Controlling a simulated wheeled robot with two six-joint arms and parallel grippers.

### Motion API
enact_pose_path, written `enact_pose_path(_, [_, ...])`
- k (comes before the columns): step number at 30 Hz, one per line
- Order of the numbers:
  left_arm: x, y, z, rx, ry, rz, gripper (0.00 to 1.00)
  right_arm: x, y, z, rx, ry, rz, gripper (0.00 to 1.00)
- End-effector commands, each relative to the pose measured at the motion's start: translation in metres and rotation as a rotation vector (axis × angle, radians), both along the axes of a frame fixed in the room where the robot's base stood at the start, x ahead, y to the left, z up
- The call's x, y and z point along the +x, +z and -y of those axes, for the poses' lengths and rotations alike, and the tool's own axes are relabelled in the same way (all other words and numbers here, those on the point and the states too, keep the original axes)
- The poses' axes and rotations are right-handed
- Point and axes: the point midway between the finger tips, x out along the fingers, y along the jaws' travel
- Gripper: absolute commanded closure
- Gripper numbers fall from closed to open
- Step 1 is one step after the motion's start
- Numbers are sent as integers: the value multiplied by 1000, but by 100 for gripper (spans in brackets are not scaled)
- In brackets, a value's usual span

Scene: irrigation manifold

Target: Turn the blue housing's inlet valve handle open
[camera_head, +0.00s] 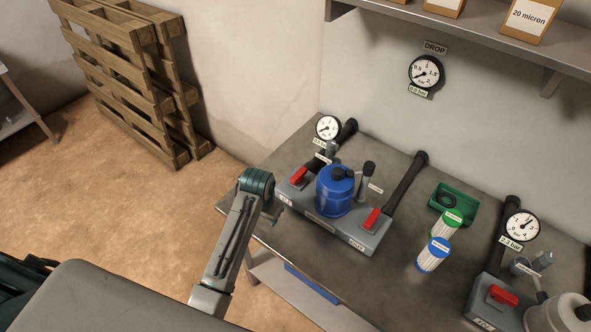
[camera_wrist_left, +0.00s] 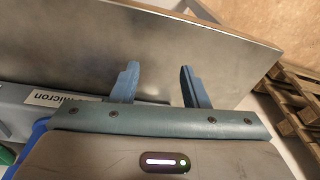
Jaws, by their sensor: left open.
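The blue housing (camera_head: 335,195) stands upright on a grey manifold block (camera_head: 325,228) on the bench. A red valve handle (camera_head: 299,176) sits on the block left of the housing, and a second red handle (camera_head: 373,217) sits to its right. My left gripper (camera_head: 268,207) is just left of the block's left end, apart from the red handle. Its two blue fingers (camera_wrist_left: 160,82) are spread and empty over bare bench in the left wrist view. My right gripper is not in view.
Another manifold with a red handle (camera_head: 503,294) and a whitish housing (camera_head: 560,314) stands at lower right. Two filter cartridges, green-topped (camera_head: 446,224) and blue-topped (camera_head: 433,255), stand near a green tray (camera_head: 453,204). A dial gauge (camera_head: 328,127) stands behind the block. Wooden pallets (camera_head: 130,80) lean on the wall.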

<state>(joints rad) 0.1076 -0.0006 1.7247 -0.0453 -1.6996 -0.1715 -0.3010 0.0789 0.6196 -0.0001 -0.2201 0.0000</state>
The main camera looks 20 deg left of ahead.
Motion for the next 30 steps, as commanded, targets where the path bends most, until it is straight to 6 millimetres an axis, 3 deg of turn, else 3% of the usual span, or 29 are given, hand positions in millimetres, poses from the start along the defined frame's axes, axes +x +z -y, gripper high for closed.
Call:
enact_pose_path(3, [47,25,13,-12,-33,-22,59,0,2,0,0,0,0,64])
enact_pose_path(9, [118,82,38,-27,-108,-81,59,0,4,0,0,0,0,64])
enact_pose_path(12, [142,109,49,-31,-142,-105,59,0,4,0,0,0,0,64])
enact_pose_path(17, [163,137,59,-32,-176,-129,59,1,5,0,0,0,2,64])
enact_pose_path(23, [167,136,62,-32,-187,-140,59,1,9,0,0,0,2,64])
enact_pose_path(30, [166,95,61,-32,-186,-142,59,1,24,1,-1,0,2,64])
